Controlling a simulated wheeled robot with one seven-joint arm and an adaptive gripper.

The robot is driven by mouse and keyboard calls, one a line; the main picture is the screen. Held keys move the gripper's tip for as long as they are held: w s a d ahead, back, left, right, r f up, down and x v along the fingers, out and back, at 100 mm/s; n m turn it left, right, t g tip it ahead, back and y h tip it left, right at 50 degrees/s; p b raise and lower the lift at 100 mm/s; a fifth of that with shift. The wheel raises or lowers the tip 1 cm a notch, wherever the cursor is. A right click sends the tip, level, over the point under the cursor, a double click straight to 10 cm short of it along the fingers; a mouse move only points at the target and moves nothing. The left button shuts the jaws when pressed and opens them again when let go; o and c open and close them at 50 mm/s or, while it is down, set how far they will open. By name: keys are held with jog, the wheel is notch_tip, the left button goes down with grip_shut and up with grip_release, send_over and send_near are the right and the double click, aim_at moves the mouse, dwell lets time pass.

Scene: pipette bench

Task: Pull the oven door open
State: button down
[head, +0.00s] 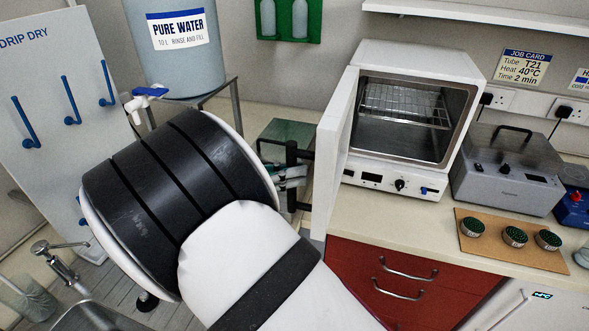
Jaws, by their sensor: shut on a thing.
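The white oven (417,115) stands on the bench, its chamber and wire shelf exposed. Its door (343,150) is swung wide open to the left and seen nearly edge-on. The black door handle (291,196) is on the door's left side. My gripper (291,173) is at the handle and shut on it. My own arm hides most of the gripper, so only the finger ends show beside the handle.
A grey lidded unit (506,170) stands right of the oven. A cork board (505,262) with several green-topped pots lies in front of it. A water tank (182,70) and a drip rack (50,100) stand left. Red drawers (405,262) are below the bench.

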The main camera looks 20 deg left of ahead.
jog(key=c, duration=1.5)
grip_release()
jog(key=v, duration=1.2)
